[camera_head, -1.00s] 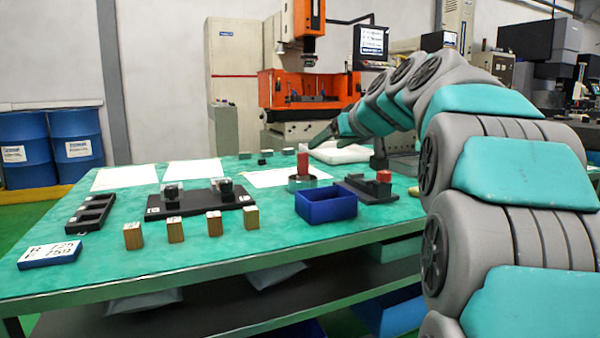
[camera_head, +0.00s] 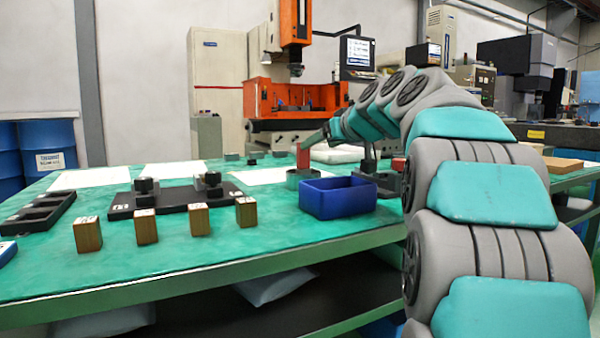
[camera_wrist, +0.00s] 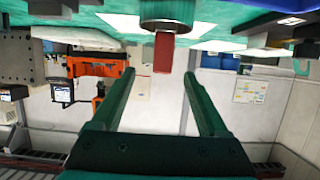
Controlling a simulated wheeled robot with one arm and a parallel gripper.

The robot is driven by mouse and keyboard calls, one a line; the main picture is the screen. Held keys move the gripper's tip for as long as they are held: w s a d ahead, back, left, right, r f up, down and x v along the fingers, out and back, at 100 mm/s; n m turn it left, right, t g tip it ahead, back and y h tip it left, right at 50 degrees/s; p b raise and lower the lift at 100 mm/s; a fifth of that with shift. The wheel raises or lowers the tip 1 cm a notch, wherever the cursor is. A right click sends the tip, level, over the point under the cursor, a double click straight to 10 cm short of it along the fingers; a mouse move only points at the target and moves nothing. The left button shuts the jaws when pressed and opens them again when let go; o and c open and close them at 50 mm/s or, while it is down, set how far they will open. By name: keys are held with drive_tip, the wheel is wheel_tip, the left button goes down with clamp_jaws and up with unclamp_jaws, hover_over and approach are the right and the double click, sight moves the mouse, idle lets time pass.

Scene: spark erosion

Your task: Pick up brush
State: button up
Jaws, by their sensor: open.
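A red upright piece (camera_head: 303,156), which looks like the brush's handle, stands in a round metal cup (camera_head: 302,178) on the green-topped table (camera_head: 190,262). The brush's lower part is hidden in the cup. In the wrist view, which looks upside down, the red piece (camera_wrist: 162,53) hangs from the cup (camera_wrist: 168,22) at the top. My gripper (camera_wrist: 158,75) is open and empty there, with the red piece lined up between its fingertips and seemingly just beyond them. In the head view my gripper (camera_head: 314,142) is beside the red piece; whether they touch is unclear.
A blue bin (camera_head: 338,198) stands close in front of the cup. A dark fixture with a red block (camera_head: 398,163) is to its right. Several small wooden blocks (camera_head: 146,226), a black plate (camera_head: 180,198) and a black tray (camera_head: 38,212) lie to the left.

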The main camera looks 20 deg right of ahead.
sight(305, 151)
drive_tip(key=x, duration=0.2)
drive_tip(key=shift+w+f, duration=0.1)
drive_tip(key=shift+w, duration=0.15)
drive_tip(key=x, duration=0.5)
drive_tip(key=shift+a, duration=0.3)
clamp_jaws()
